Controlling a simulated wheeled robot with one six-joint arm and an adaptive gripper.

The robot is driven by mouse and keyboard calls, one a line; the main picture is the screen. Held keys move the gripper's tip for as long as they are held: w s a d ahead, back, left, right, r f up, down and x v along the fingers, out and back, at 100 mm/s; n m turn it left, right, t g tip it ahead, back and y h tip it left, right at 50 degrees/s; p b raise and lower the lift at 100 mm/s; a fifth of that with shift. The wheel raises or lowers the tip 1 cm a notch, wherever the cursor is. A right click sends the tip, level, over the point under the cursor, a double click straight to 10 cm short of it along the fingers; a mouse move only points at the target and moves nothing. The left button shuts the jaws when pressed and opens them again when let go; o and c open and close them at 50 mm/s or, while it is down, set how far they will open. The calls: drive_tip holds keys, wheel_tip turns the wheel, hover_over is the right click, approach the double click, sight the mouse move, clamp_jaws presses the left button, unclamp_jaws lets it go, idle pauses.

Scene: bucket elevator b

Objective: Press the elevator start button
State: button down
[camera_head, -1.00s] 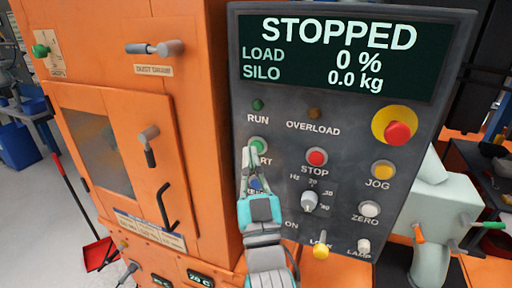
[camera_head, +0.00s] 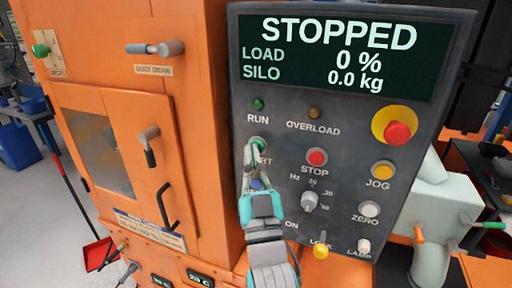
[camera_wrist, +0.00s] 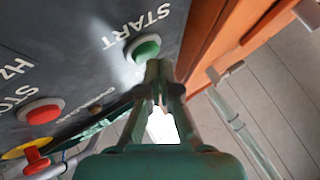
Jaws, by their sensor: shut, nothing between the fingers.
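The green start button (camera_head: 259,144) is on the upper left part of the dark control panel, with its label partly hidden by my fingers. It also shows in the wrist view (camera_wrist: 144,48), in a pale ring beside the word START. My gripper (camera_head: 249,150) is shut and empty, its fingertips at the button's lower left edge in the head view. In the wrist view my fingertips (camera_wrist: 158,68) overlap the button's lower right edge. Whether they touch it I cannot tell. The display (camera_head: 345,50) reads STOPPED, load 0 %, silo 0.0 kg.
The red stop button (camera_head: 317,157) is to the right of the start button. A red emergency knob (camera_head: 397,132) is at the upper right. An orange cabinet (camera_head: 200,120) stands left of the panel.

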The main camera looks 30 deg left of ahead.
drive_tip(key=shift+w+a, duration=0.1)
drive_tip(key=shift+w, duration=0.3)
idle(0.7)
drive_tip(key=shift+s, duration=0.1)
drive_tip(key=shift+s+d, duration=0.2)
drive_tip(key=shift+s, duration=0.5)
drive_tip(key=s, duration=0.2)
drive_tip(key=s+d, duration=0.1)
drive_tip(key=s, duration=0.2)
idle(0.5)
idle(0.7)
